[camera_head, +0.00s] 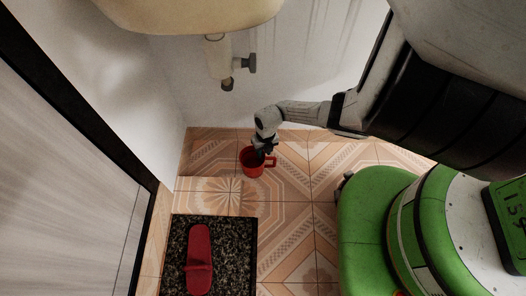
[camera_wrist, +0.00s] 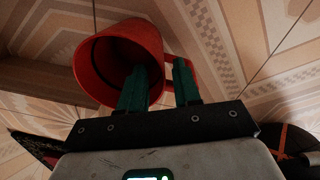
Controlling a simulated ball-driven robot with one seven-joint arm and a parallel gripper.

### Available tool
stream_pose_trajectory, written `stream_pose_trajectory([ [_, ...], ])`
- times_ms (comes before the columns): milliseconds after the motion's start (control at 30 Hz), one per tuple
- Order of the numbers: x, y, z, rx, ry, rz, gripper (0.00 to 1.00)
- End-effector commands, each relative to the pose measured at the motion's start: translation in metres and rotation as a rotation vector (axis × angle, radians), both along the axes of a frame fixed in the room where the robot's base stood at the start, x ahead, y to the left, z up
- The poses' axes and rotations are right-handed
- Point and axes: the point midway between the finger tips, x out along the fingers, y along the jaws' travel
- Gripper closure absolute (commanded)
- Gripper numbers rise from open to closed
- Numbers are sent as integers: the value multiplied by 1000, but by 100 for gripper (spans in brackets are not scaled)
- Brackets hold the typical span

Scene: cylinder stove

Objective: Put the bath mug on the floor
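The red bath mug (camera_head: 250,168) is at the tiled floor in the head view, below my gripper (camera_head: 265,148). I cannot tell from these views whether its base touches the tiles. In the wrist view the mug (camera_wrist: 92,62) is tilted in the picture, with its mouth facing me. My gripper (camera_wrist: 160,76) has two green fingers with a gap between them. The left finger reaches into the mug's mouth. The right finger is outside the wall, over the handle. The mug's wall lies between the fingers, and they look apart rather than clamped on it. The mug's base is hidden.
White walls stand close behind. Tiled floor (camera_head: 290,215) is clear right of the mat.

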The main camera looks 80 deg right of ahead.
Motion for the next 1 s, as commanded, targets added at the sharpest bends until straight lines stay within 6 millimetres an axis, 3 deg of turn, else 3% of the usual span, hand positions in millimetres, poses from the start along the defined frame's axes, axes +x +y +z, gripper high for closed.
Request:
stream_pose_trajectory([
  [33, -1, -1, 16, -1, 0, 0, 67],
  [100, -1, -1, 26, -1, 0, 0, 67],
  [400, -3, -1, 54, 0, 0, 0, 67],
  [1000, -3, -1, 58, 0, -1, 0, 67],
])
